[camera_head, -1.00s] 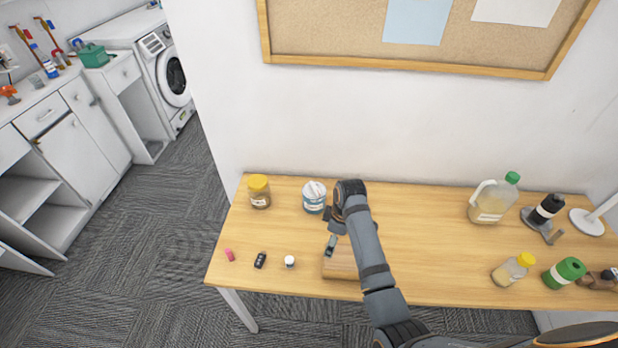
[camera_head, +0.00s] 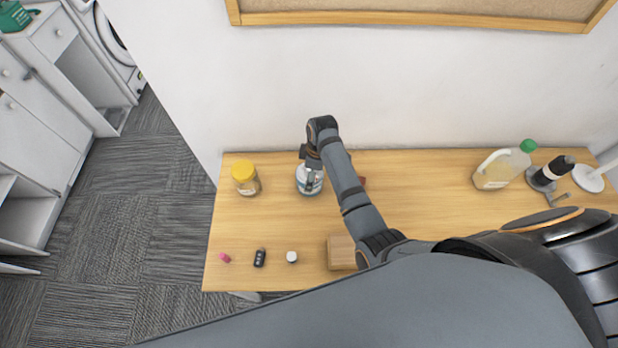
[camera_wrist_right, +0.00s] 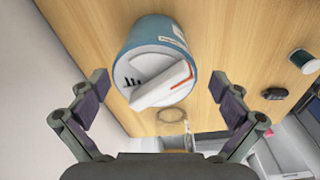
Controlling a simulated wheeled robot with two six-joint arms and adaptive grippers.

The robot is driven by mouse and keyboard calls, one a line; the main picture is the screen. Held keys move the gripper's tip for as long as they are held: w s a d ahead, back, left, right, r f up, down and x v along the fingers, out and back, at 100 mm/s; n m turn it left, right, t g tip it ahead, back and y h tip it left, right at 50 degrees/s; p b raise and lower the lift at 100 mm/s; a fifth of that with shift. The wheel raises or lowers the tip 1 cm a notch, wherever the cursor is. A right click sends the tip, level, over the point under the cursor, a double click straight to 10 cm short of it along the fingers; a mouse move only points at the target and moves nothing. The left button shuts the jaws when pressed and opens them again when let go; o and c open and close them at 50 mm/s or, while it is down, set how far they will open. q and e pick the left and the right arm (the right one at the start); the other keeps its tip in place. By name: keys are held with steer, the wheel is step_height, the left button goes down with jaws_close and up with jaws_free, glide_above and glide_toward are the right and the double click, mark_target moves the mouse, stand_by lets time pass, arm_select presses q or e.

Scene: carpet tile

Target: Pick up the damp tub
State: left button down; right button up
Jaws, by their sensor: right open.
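The tub, blue with a white lid, stands on the wooden table near the wall; in the head view the tub (camera_head: 309,184) is partly covered by my right gripper (camera_head: 312,165). In the right wrist view the tub (camera_wrist_right: 153,38) shows its lid close ahead, with a pale bar and dark and orange marks on it. My right gripper (camera_wrist_right: 160,90) is open there, one finger on each side of the lid, with gaps to both. The fingers are not closed on anything. My left gripper is in neither view.
A yellow-lidded jar (camera_head: 245,182) stands left of the tub. A pink item (camera_head: 225,257), a black item (camera_head: 259,257), a small white item (camera_head: 292,257) and a wooden block (camera_head: 341,252) lie at the front. A jug (camera_head: 497,170) stands right. The table middle is mostly clear.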

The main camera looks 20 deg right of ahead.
steer(key=shift+w+f+p, duration=0.25)
steer(key=shift+f+p, duration=0.05)
steer(key=shift+f, duration=0.4)
steer(key=f, duration=0.3)
steer(key=shift+w+a+f, duration=0.25)
steer(key=shift+a, duration=0.05)
steer(key=shift+f, duration=0.3)
steer(key=c, duration=1.1)
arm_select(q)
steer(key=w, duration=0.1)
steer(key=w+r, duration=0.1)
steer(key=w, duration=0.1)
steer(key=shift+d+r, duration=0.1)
arm_select(e)
steer(key=shift+r, duration=0.1)
steer(key=shift+c, duration=0.5)
arm_select(q)
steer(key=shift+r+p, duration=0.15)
steer(key=shift+p, duration=0.2)
arm_select(e)
steer(key=shift+r, duration=0.1)
